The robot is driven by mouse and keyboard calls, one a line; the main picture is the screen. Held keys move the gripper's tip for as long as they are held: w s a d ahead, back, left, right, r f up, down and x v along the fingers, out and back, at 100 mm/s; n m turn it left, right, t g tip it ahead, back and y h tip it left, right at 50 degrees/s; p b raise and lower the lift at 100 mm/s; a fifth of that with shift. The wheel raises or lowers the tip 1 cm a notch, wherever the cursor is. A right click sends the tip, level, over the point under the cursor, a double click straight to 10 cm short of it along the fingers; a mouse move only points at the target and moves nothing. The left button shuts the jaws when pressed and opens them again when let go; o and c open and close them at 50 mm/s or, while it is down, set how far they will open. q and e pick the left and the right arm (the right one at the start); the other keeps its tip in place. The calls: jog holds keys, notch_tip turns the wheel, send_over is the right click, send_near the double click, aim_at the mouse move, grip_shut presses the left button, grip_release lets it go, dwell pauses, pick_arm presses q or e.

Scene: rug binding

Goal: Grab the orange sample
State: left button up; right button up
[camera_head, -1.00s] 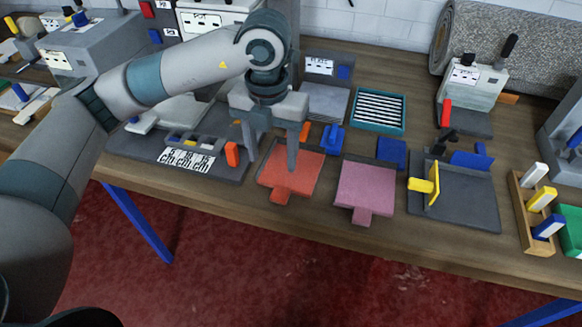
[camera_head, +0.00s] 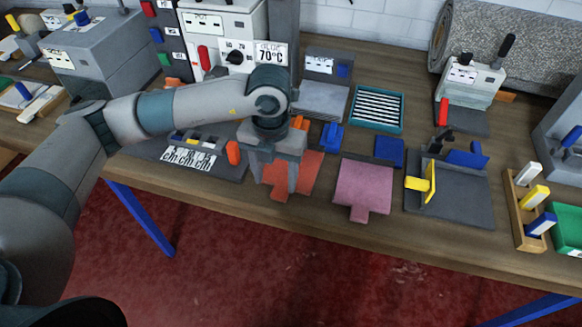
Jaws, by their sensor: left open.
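The orange sample (camera_head: 311,166) is a flat orange-red square with a small tab (camera_head: 279,195) toward the table's front edge. It lies on the wooden table in the middle of the head view. My left gripper (camera_head: 275,177) points down over the left part of the sample, fingers apart, with orange showing between them. The gripper hides part of the sample's left and back areas. I cannot tell whether the fingertips touch it. My right gripper is not in view.
A pink tabbed sample (camera_head: 362,185) lies just to the right. A blue block (camera_head: 332,136) and small orange pieces (camera_head: 299,122) sit behind. A dark plate with a yellow-handled part (camera_head: 427,184) is farther right. A 70°C machine (camera_head: 224,38) stands behind the arm.

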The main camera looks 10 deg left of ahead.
aim_at(279, 194)
pick_arm(q)
jog(key=shift+d+f+p, duration=0.15)
jog(key=shift+f+p, duration=0.4)
jog(key=shift+p, duration=0.05)
jog(key=f+p, duration=0.1)
jog(key=f, duration=0.2)
jog(key=shift+d, duration=0.2)
jog(key=shift+f, duration=0.45)
jog(key=shift+c, duration=0.3)
jog(key=c, duration=1.1)
jog(key=shift+r, duration=0.2)
